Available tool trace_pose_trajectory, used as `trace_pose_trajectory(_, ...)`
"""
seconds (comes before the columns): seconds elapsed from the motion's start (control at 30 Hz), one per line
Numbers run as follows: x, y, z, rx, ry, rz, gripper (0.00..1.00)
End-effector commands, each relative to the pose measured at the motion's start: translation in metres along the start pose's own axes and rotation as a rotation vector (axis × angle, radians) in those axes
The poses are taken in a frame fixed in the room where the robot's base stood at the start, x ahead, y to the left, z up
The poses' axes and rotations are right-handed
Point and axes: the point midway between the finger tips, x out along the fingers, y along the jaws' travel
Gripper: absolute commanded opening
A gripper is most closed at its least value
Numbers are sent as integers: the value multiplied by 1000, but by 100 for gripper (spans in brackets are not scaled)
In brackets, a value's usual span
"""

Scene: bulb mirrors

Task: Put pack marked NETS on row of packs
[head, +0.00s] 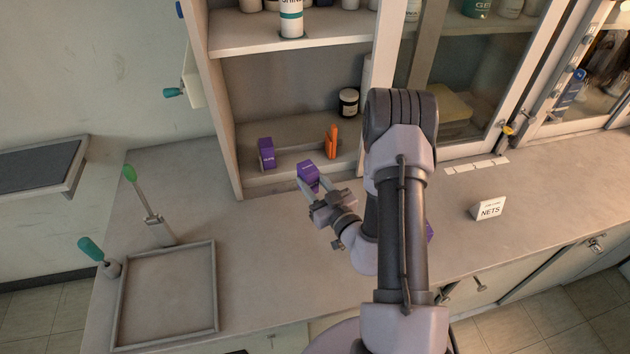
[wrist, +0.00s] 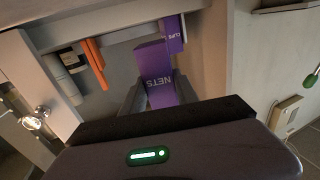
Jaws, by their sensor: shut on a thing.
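My gripper (head: 318,187) is shut on a purple pack (head: 308,172), held in front of the lowest shelf of the open cabinet. In the wrist view the held pack (wrist: 158,78) reads NETS, upside down, between the two fingers (wrist: 157,95). On the shelf another purple pack (head: 266,153) stands at the left; in the wrist view this pack (wrist: 174,36) reads CLIPS. An orange item (head: 332,142) stands on the same shelf to the right, with a gap between it and the purple pack.
A dark jar with a white label (head: 348,102) stands further back on the shelf. A NETS sign (head: 490,208) stands on the counter at the right. An empty tray (head: 167,297) and green-handled tools (head: 130,174) are at the left. A bit of purple (head: 429,231) shows behind my arm.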

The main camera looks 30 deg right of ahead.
Motion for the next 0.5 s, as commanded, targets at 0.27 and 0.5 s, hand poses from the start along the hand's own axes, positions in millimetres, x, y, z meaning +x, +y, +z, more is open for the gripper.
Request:
trace_pose_trajectory(0.27,34,10,-2,-1,1,-2,0)
trace_pose_trajectory(0.5,63,19,1,-1,0,0,0)
